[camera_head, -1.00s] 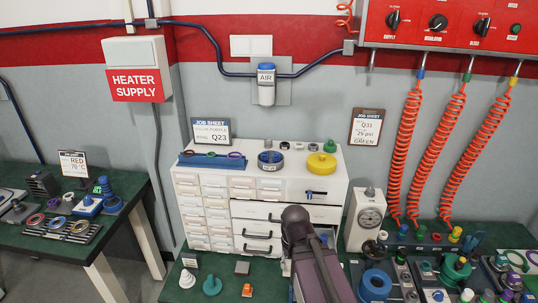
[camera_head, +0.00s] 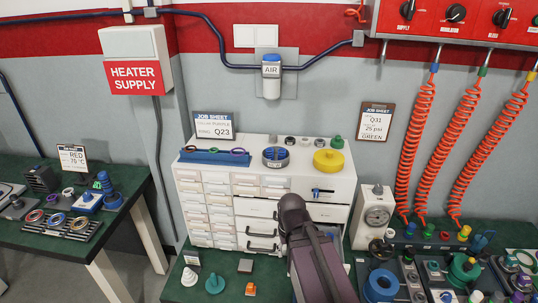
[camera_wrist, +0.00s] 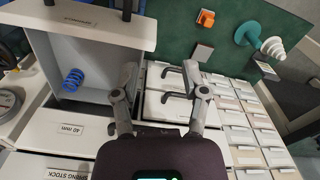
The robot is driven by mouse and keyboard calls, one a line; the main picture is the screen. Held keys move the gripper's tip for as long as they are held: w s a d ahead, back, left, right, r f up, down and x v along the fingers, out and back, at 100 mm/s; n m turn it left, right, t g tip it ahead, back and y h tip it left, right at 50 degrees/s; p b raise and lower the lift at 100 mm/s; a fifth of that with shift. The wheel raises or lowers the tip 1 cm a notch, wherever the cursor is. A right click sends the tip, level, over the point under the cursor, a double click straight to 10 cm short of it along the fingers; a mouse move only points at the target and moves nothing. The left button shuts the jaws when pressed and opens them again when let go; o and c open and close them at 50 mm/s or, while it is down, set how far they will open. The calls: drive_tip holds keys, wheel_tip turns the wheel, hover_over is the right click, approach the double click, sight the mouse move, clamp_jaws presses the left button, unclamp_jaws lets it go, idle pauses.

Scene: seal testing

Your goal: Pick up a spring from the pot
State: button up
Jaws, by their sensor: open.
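My gripper (camera_wrist: 160,72) is open and empty, its two fingers spread over the drawer fronts of the white cabinet in the wrist view. A blue coil spring (camera_wrist: 73,79) lies in a pulled-out white drawer (camera_wrist: 112,38), left of my left finger and apart from it. In the head view my arm covers the gripper's fingers and most of that drawer. A round blue-grey pot (camera_head: 275,158) with a pale label stands on the cabinet top; its contents are too small to tell.
The white cabinet (camera_head: 203,208) has dark handles (camera_wrist: 176,97) beside my fingers. A yellow round part (camera_head: 328,161) and blue ring rack (camera_head: 212,157) stand on top. An orange part (camera_wrist: 206,18) and teal part (camera_wrist: 249,32) stand on the green bench. Red coiled hoses (camera_head: 414,145) hang at right.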

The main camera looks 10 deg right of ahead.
drive_tip(key=o, duration=0.4)
drive_tip(key=shift+w+a, duration=0.1)
drive_tip(key=shift+c, duration=0.2)
drive_tip(key=m+t+h+p, duration=0.6)
drive_tip(key=m+h+p, duration=0.55)
drive_tip(key=p, duration=0.35)
approach(267, 150)
drive_tip(key=shift+s+a+r+m+y, duration=0.15)
drive_tip(key=shift+s+a+r+m, duration=0.1)
drive_tip(key=shift+a+r, duration=0.35)
drive_tip(key=shift+s+a+r+m+y, duration=0.1)
drive_tip(key=shift+s+a+r+m, duration=0.15)
drive_tip(key=shift+a+r, duration=0.35)
drive_tip(key=shift+f, duration=0.1)
drive_tip(key=b+x, duration=0.3)
drive_tip(key=x, duration=0.4)
drive_tip(key=shift+d+f, duration=0.3)
drive_tip(key=shift+f, duration=0.05)
drive_tip(key=shift+w+d+f+b, duration=0.1)
drive_tip(key=shift+w+d+b, duration=0.15)
drive_tip(key=shift+d+b, duration=0.1)
